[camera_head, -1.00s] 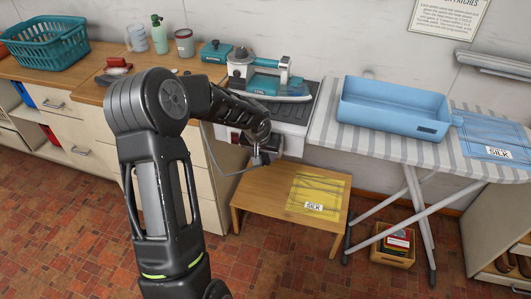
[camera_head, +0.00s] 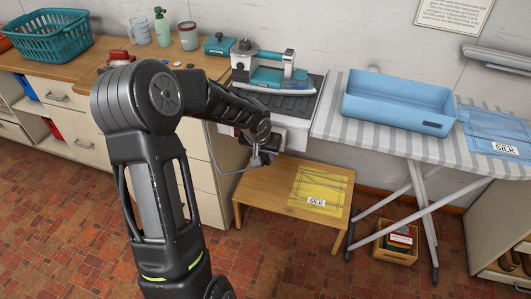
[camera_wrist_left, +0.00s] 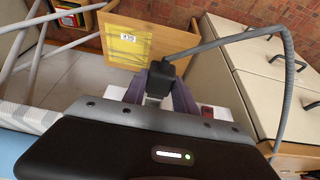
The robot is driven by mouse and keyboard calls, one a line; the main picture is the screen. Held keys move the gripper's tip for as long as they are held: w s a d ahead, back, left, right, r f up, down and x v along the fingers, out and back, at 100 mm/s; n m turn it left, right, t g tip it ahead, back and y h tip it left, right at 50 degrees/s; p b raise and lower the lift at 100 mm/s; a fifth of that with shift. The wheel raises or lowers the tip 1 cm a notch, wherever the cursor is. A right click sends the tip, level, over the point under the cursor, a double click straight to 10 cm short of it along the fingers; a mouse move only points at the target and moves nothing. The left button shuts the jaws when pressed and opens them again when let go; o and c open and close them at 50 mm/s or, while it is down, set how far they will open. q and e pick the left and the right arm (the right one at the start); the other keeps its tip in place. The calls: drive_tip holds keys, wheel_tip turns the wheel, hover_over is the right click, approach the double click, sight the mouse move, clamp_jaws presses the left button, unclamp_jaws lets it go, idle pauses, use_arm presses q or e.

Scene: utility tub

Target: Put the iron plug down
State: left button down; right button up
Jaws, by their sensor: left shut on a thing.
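My left gripper (camera_head: 264,158) is shut on the iron plug, just above the back left part of the low wooden stool in the head view. The black iron plug (camera_wrist_left: 161,77) shows clearly in the left wrist view, between the gripper's fingers. Its grey cord (camera_wrist_left: 225,40) arcs away to the right; the cord also loops left of the gripper in the head view (camera_head: 226,170). My right gripper is not in view.
The low wooden stool (camera_head: 262,196) bears a yellow packet (camera_head: 320,190) labelled silk; its front left is clear. The striped ironing board (camera_head: 375,146) bears a blue tub (camera_head: 397,108). A crate (camera_head: 395,252) stands below.

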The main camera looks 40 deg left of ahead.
use_arm(q)
drive_tip(key=d+r+m, duration=0.2)
drive_tip(key=d+r, duration=0.1)
drive_tip(key=d, duration=0.7)
drive_tip(key=d+r+m+h, duration=0.1)
drive_tip(key=d+r, duration=0.3)
drive_tip(key=d, duration=0.7)
drive_tip(key=shift+w+d+m, duration=0.3)
drive_tip(key=shift+w+m, duration=0.1)
